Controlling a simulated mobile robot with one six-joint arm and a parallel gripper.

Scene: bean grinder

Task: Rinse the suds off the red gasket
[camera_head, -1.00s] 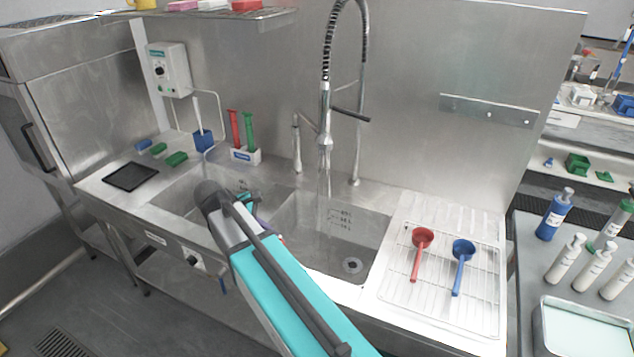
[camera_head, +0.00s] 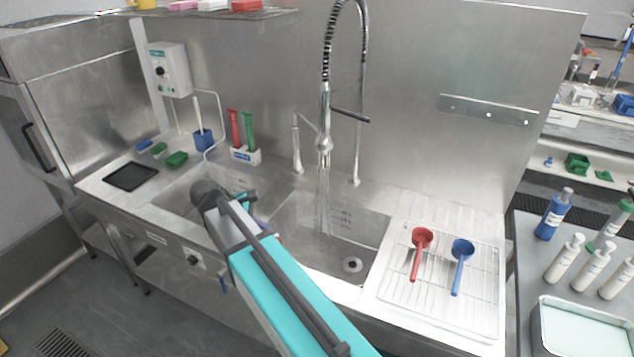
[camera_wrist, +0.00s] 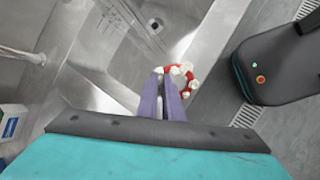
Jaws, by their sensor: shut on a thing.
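The red gasket (camera_wrist: 187,73), a ring with white suds clumps on it, is held at the tips of my gripper (camera_wrist: 168,82) in the wrist view. The purple fingers are shut on it. In the head view my arm hides the gasket and most of the gripper, which is near the front of the sink, by the wall between the two basins. Water (camera_head: 323,195) runs from the spring-hose tap (camera_head: 324,145) into the right basin (camera_head: 310,250), behind and to the right of my gripper. The gasket is apart from the stream.
A white drying rack (camera_head: 400,275) with a red scoop (camera_head: 421,240) and a blue scoop (camera_head: 462,252) is right of the basin. A holder (camera_head: 245,156) with red and green handles stands behind the basins. The left basin (camera_head: 180,200) is partly hidden by my arm.

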